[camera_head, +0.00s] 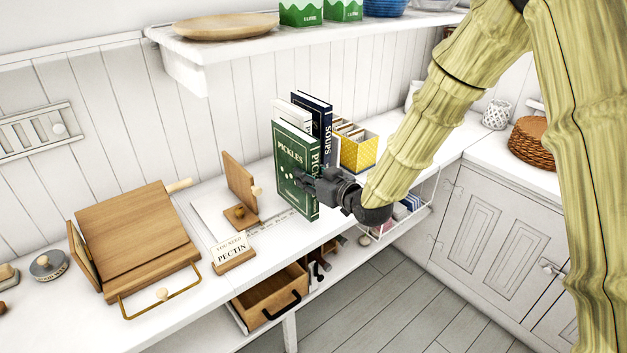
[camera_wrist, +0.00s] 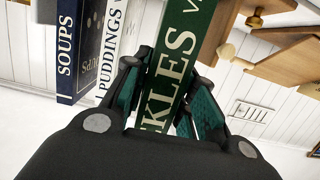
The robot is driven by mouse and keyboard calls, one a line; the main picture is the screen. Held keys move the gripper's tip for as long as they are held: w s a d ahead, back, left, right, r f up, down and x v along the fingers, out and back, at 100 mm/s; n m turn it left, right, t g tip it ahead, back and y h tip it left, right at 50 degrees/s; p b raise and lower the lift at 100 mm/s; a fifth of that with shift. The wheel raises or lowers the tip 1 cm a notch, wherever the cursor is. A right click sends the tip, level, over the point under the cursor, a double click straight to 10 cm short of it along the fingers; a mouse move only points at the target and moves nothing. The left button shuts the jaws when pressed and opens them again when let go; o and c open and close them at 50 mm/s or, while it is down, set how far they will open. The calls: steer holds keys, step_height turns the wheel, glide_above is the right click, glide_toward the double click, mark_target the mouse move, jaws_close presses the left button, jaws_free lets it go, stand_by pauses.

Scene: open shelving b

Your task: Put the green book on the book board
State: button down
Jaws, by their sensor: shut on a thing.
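The green book (camera_head: 294,168), marked PICKLES, stands upright near the counter's front edge. My gripper (camera_head: 314,184) is shut on its spine side from the right; the wrist view shows the green spine (camera_wrist: 172,62) between my fingers (camera_wrist: 166,85). I cannot tell whether its bottom touches the counter. A wooden slanted board (camera_head: 135,232) with a brass front bar sits at the left. A flat white board (camera_head: 212,212) with a wooden upright (camera_head: 239,181) lies just left of the book. I cannot tell which is the book board.
A navy SOUPS book (camera_head: 325,118) and a white PUDDINGS book (camera_wrist: 111,37) stand close behind the green one. A yellow box (camera_head: 359,152) is to their right. A PECTIN sign (camera_head: 233,252) stands at the front. An open drawer (camera_head: 272,297) is below. A shelf (camera_head: 222,47) hangs above.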

mark_target(280, 162)
steer(key=shift+r+b+x, duration=0.2)
steer(key=shift+b+x, duration=0.1)
steer(key=shift+x, duration=1.95)
steer(key=shift+r+b+x, duration=0.2)
steer(key=shift+b+x, duration=0.1)
steer(key=shift+x, duration=1.95)
steer(key=shift+r+b+x, duration=0.2)
steer(key=shift+b+x, duration=0.1)
steer(key=shift+x, duration=1.95)
steer(key=shift+a, duration=0.15)
steer(key=shift+f, duration=0.35)
steer(key=c, duration=1.1)
jaws_free()
steer(key=shift+f, duration=0.1)
